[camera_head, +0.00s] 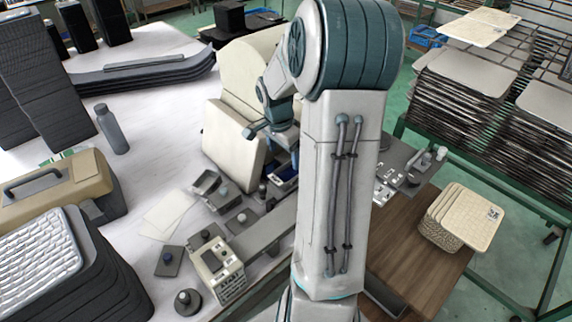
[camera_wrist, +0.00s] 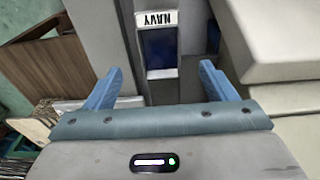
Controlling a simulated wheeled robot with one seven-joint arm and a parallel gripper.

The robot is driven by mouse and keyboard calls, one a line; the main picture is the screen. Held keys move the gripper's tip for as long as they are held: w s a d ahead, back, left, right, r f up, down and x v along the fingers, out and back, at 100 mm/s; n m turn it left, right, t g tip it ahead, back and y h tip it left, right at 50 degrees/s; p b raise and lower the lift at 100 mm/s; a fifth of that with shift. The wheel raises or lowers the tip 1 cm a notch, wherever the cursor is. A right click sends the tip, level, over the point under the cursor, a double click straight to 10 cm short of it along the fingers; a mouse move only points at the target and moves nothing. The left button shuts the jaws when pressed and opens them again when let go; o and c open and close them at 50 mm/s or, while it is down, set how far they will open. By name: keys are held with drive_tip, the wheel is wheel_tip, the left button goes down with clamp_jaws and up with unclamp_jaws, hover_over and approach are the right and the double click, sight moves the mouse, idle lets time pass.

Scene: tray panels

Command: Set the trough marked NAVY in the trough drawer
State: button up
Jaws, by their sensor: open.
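In the wrist view, a narrow trough with a dark blue inside (camera_wrist: 161,46) carries a white label (camera_wrist: 170,18) reading NAVY, upside down in the picture. It lies in a grey surround. My gripper (camera_wrist: 160,68) has its two blue fingers wide apart, with nothing between them. The trough is just beyond the fingertips, between their lines; I cannot tell the height gap. In the head view, a dark blue patch (camera_head: 285,184) beneath my wrist seems to be this trough, partly hidden by my arm. I cannot make out the trough drawer for certain.
A large cream block (camera_head: 222,140) stands close by the gripper; a pale block (camera_wrist: 285,45) also shows at right in the wrist view. Small grey trays, knobbed weights and a cream slotted box (camera_head: 217,268) crowd the near table. Stacked woven trays (camera_head: 461,215) sit on the brown table.

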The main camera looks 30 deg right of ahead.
drive_tip(key=s+a+r+n+t, duration=0.1)
drive_tip(key=s+a+r+n, duration=0.2)
drive_tip(key=a+r, duration=0.25)
drive_tip(key=s+a+r+n, duration=0.3)
drive_tip(key=a+r+n, duration=0.1)
drive_tip(key=a, duration=0.2)
drive_tip(key=s+a+r+n+t+y, duration=0.1)
drive_tip(key=s+a+n+t, duration=0.1)
drive_tip(key=s+a+n, duration=0.7)
drive_tip(key=shift+s+a+r+n, duration=0.3)
drive_tip(key=shift+s+r, duration=0.1)
drive_tip(key=shift+s, duration=0.6)
drive_tip(key=shift+d, duration=0.1)
